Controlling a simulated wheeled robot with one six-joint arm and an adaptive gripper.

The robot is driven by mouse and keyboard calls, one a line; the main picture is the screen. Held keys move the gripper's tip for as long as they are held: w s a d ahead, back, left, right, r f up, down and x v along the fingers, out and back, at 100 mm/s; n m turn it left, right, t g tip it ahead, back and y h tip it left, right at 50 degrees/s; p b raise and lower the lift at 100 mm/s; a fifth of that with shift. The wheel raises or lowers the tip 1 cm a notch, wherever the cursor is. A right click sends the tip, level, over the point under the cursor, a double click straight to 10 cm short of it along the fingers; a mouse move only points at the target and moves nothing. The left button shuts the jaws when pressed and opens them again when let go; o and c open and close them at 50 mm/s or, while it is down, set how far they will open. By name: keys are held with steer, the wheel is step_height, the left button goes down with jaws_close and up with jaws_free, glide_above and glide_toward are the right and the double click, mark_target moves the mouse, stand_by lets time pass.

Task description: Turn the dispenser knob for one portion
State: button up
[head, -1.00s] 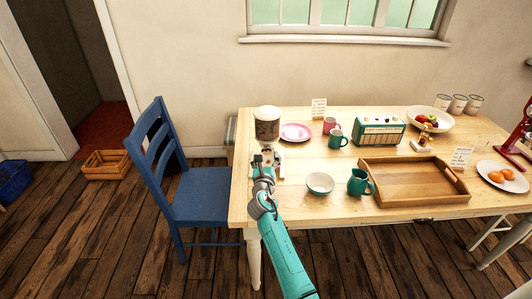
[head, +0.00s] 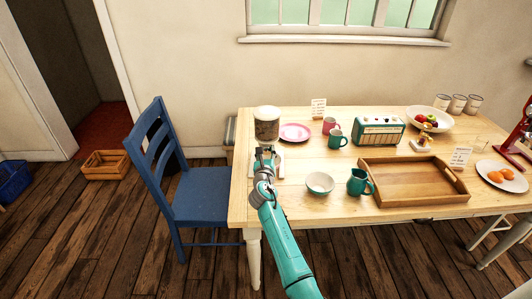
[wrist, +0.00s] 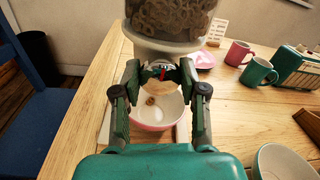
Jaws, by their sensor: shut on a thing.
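The dispenser (head: 267,130) stands at the table's left end, with a clear hopper of brown cereal under a white lid. In the wrist view its hopper (wrist: 170,20) fills the top, above a pale collar. My gripper (wrist: 161,72) is shut on the dispenser knob (wrist: 160,70), which shows a red mark between the fingers. Most of the knob is hidden by them. In the head view my gripper (head: 265,152) is just in front of the dispenser. A bowl (wrist: 158,120), white inside and pink outside, sits below the spout, with a small brown piece in it.
A white bowl (head: 320,183), a teal jug (head: 359,182) and a wooden tray (head: 414,183) are to the right. A pink plate (head: 295,132), mugs (head: 337,139) and a radio (head: 380,131) stand behind. A blue chair (head: 190,185) is at the left.

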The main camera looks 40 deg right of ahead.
steer(key=shift+m, duration=1.6)
steer(key=o, duration=1.2)
steer(key=shift+c, duration=0.2)
steer(key=v, duration=1.2)
